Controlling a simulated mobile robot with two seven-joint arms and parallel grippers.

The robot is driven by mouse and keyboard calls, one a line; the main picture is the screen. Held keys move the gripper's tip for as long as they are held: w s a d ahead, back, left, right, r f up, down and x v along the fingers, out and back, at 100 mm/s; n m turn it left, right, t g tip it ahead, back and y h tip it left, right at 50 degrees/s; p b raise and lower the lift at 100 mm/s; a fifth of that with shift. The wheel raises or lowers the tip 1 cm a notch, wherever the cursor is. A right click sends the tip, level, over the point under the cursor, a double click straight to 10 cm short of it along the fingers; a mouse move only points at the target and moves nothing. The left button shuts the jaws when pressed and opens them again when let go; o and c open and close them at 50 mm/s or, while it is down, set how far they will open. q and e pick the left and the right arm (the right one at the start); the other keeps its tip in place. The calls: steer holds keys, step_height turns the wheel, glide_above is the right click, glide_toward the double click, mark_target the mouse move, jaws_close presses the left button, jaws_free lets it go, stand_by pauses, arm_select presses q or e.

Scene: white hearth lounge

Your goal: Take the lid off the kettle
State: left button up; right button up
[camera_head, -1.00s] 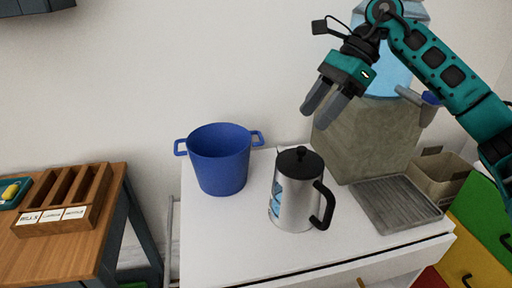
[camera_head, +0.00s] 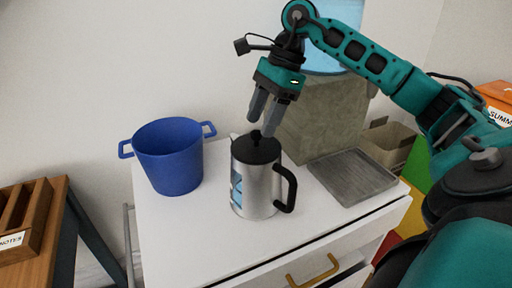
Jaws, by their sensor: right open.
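The kettle (camera_head: 258,190) is a steel jug with a black handle on its right side and a blue patch on its left. It stands upright on the white cabinet top. Its black lid (camera_head: 256,149) is on it, with a small round knob on top. My right gripper (camera_head: 264,126) points down just above the lid, its two grey fingers apart near the knob. I cannot tell whether the fingers touch the knob. My left gripper is not in view.
A blue two-handled pot (camera_head: 169,158) stands left of the kettle. A grey ribbed tray (camera_head: 352,177) lies to the right, before a stone-like dispenser block (camera_head: 318,117) and an open box (camera_head: 388,143). The white cabinet top (camera_head: 190,240) is clear in front.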

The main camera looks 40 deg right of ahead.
mark_target(256, 140)
steer(key=shift+x, duration=1.3)
jaws_close()
